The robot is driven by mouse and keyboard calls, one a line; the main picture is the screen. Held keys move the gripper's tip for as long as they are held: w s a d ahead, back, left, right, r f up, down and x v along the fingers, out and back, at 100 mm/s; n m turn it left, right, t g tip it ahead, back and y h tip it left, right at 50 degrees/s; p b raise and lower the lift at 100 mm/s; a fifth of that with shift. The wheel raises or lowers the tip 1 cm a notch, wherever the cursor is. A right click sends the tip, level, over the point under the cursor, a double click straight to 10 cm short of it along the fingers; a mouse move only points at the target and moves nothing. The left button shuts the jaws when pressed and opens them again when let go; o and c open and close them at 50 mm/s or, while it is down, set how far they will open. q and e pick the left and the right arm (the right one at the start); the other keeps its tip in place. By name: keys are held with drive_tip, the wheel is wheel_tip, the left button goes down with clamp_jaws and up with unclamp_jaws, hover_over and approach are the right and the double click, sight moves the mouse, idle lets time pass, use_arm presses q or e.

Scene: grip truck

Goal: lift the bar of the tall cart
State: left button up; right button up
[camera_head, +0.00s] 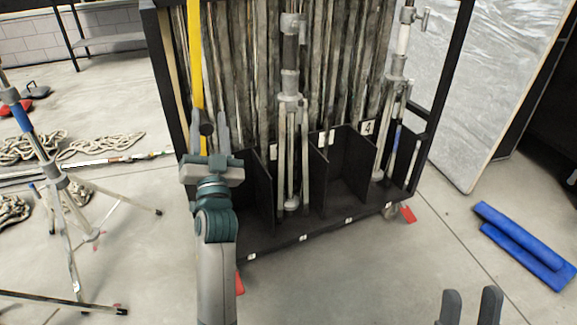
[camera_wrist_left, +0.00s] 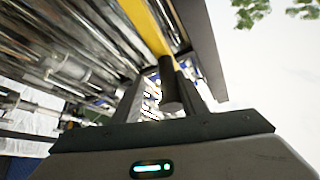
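The tall cart is a black-framed rack (camera_head: 258,208) full of upright poles and stands. A yellow bar (camera_head: 196,55) stands upright along its left side. A short dark round grip (camera_head: 206,129) shows at the bar's lower part. My left gripper (camera_head: 208,121) is at this grip, one finger on each side, and its fingers are apart. In the left wrist view the dark grip (camera_wrist_left: 170,88) lies between the fingers, with the yellow bar (camera_wrist_left: 146,25) behind it. I cannot tell whether the fingers touch it. My right gripper (camera_head: 470,303) is low at the right, open and empty.
A tripod stand (camera_head: 62,190) and coiled rope (camera_head: 100,147) are on the floor at left. Blue pads (camera_head: 525,245) lie at right, beside a large pale panel (camera_head: 480,90). The floor in front of the cart is clear.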

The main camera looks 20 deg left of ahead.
use_arm(q)
drive_tip(key=w+d+f+m+h+p, duration=0.3)
drive_tip(key=w+d+f+m+h, duration=0.35)
drive_tip(key=w+d+m, duration=0.3)
drive_tip(key=w+d+f+m+g+h+p, duration=0.1)
drive_tip(key=w+d+f+m+p, duration=0.1)
drive_tip(key=f, duration=0.4)
drive_tip(key=w+d+f+m+g+p, duration=0.2)
drive_tip(key=w+d+f+m+p, duration=0.1)
drive_tip(key=f, duration=0.4)
drive_tip(key=shift+d+m+h, duration=0.35)
drive_tip(key=shift+d+m, duration=0.15)
drive_tip(key=shift+m, duration=0.15)
drive_tip(key=shift+s+f, duration=0.15)
drive_tip(key=s+d, duration=0.2)
drive_tip(key=s, duration=0.7)
drive_tip(key=s+d, duration=0.2)
drive_tip(key=s, duration=0.8)
drive_tip(key=shift+s+f+p, duration=0.25)
drive_tip(key=shift+f+p, duration=0.1)
drive_tip(key=shift+p, duration=0.05)
idle(0.9)
idle(0.4)
